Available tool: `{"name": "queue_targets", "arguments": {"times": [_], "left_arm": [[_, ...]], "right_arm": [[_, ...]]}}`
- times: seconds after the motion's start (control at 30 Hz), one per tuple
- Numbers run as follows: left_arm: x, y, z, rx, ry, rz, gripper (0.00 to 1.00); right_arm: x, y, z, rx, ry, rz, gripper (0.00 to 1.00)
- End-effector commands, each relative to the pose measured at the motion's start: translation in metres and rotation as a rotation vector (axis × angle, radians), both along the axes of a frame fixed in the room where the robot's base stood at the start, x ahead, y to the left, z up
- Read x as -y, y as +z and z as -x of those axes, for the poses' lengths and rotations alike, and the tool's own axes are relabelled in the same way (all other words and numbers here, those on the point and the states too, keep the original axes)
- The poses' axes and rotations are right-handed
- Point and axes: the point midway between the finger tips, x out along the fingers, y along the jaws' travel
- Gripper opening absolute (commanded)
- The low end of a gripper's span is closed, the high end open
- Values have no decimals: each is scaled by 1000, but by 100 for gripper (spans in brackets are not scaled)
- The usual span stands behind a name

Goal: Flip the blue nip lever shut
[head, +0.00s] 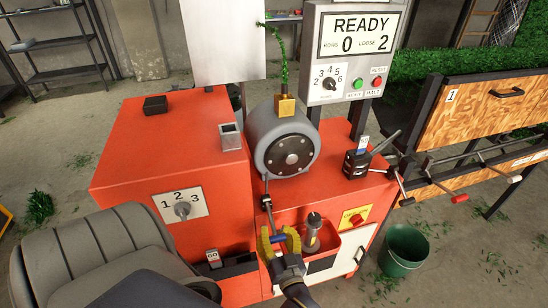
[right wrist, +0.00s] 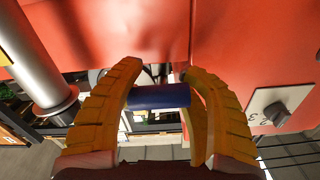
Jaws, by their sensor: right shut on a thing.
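The blue nip lever (head: 278,239) shows in the head view as a short blue grip at the lower end of a metal rod, in front of the orange machine. The rod runs up toward the round grey housing (head: 284,137). My right gripper (head: 279,236) has its yellow fingers closed around the blue grip. In the right wrist view the blue grip (right wrist: 160,97) lies crosswise between the two curved yellow fingers (right wrist: 158,72). The far end of the lever is partly hidden there. My left gripper is not in view.
The display panel (head: 356,55) reads READY. A green bucket (head: 404,250) stands on the floor at right.

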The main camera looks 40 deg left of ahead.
Motion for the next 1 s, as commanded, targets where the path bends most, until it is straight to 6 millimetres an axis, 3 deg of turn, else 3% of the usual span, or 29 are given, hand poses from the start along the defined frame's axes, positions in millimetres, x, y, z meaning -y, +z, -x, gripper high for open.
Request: {"name": "queue_targets", "arguments": {"times": [0.03, 0.9, 0.93, 1.0], "left_arm": [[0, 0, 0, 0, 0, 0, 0], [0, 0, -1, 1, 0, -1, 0], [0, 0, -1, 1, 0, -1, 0], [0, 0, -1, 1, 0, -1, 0]], "right_arm": [[5, -14, 1, -13, -2, 22, 0], [4, -14, 2, -13, 0, 22, 0], [4, -14, 2, -13, 0, 22, 39], [4, -14, 2, -12, 0, 22, 48]]}}
